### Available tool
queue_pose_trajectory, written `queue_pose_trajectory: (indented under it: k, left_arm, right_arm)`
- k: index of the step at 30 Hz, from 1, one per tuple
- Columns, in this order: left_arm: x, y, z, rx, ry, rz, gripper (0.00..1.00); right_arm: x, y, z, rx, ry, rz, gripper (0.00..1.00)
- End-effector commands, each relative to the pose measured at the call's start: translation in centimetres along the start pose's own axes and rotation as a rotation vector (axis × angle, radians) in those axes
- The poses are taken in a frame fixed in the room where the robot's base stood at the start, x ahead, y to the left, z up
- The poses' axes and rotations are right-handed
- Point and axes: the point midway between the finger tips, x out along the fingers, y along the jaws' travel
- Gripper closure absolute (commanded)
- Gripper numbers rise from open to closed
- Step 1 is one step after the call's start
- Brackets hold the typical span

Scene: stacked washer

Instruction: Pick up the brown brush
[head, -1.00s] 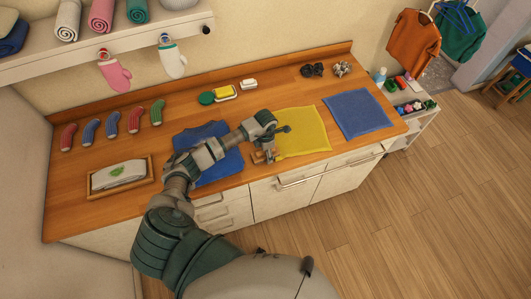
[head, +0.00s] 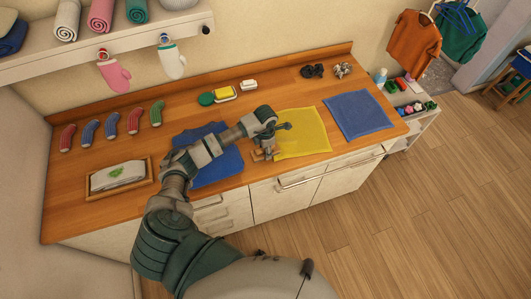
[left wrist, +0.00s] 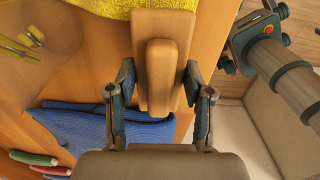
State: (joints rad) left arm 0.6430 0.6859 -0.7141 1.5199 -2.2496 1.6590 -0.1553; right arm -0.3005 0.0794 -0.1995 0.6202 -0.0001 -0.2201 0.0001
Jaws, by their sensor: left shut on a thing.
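The brown brush (left wrist: 164,62) is a wooden block with a raised bar along its middle. In the left wrist view it lies between the two fingers of my left gripper (left wrist: 160,80), which are shut on its sides. In the head view the brush (head: 262,155) shows as a small brown shape at the front edge of the counter, just left of the yellow cloth. My left gripper (head: 270,142) is right over it and partly hides it. I cannot tell if the brush touches the counter. My right gripper is not in view.
The yellow cloth (head: 303,133) lies right of the brush and a blue cloth (head: 218,168) lies left, under my arm. Another blue cloth (head: 358,115) is farther right. A soap dish (head: 224,95) stands behind. The wooden counter (head: 285,92) is clear behind the yellow cloth.

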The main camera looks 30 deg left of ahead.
Motion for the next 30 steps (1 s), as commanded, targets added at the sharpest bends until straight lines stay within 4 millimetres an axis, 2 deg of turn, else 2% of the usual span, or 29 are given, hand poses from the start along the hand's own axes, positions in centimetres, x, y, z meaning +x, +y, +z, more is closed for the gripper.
queue_pose_trajectory:
  k: [2,15,21,25,30]
  left_arm:
    - [-1.2,0.1,0.0,0.001,-0.002,0.005,0.85]
    - [-1.8,-9.5,-4.9,0.005,0.0,0.001,0.85]
    - [-2.2,-12.9,-6.6,0.003,0.001,-0.001,0.85]
    - [-2.4,-13.9,-7.1,0.001,0.0,0.0,0.85]
    - [-2.5,-14.2,-7.3,-0.001,0.0,0.0,0.85]
  right_arm:
    - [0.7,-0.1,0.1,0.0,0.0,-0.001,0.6]
    - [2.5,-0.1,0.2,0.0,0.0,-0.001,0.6]
    - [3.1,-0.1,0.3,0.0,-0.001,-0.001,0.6]
    - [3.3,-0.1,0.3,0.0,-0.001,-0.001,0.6]
    - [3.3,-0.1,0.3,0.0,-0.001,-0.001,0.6]
